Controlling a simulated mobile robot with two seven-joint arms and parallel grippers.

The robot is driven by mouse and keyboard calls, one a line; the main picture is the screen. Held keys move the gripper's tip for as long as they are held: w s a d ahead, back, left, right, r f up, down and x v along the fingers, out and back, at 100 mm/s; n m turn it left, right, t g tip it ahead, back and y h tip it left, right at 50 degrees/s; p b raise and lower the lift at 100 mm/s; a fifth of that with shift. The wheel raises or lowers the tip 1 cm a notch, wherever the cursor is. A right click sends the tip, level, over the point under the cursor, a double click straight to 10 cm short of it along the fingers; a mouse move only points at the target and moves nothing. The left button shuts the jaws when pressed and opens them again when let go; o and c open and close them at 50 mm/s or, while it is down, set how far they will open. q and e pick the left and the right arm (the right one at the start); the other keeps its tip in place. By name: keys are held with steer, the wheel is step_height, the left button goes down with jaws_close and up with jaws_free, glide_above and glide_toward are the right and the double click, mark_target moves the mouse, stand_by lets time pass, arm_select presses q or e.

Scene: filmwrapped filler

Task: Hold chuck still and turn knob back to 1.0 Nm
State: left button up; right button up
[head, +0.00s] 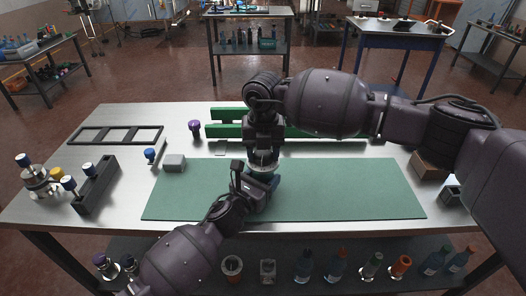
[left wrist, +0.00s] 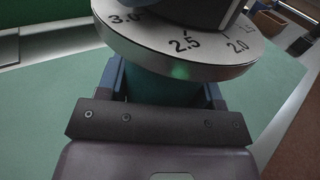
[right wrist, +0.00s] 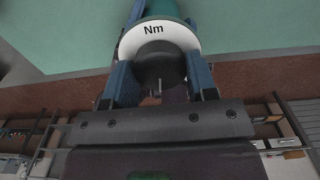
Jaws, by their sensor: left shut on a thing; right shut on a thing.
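The white dial ring (head: 262,166) stands between my two grippers over the green mat. In the left wrist view the ring (left wrist: 175,45) reads 3.0, 2.5, 2.0 and a partly cut-off 1.5. My left gripper (head: 264,184) is shut on the teal chuck (left wrist: 163,88) below the ring. My right gripper (head: 263,153) comes from above and is shut on the dark knob (right wrist: 158,66). In the right wrist view the ring (right wrist: 154,30) shows "Nm" beyond the knob. The pointer that marks the setting cannot be made out.
The green mat (head: 350,190) is mostly clear to the right. A grey block (head: 174,163) and a blue-capped piece (head: 150,154) lie at its left. A dark rack (head: 97,184) stands farther left. Green rails (head: 225,130) are behind. A brown box (head: 428,165) is at right.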

mark_target(263, 154)
steer(key=n, duration=1.3)
steer(key=shift+n, duration=2.2)
steer(key=o, duration=0.9)
steer(key=shift+r, duration=0.1)
step_height(263, 154, up, 12)
steer(key=shift+f, duration=0.1)
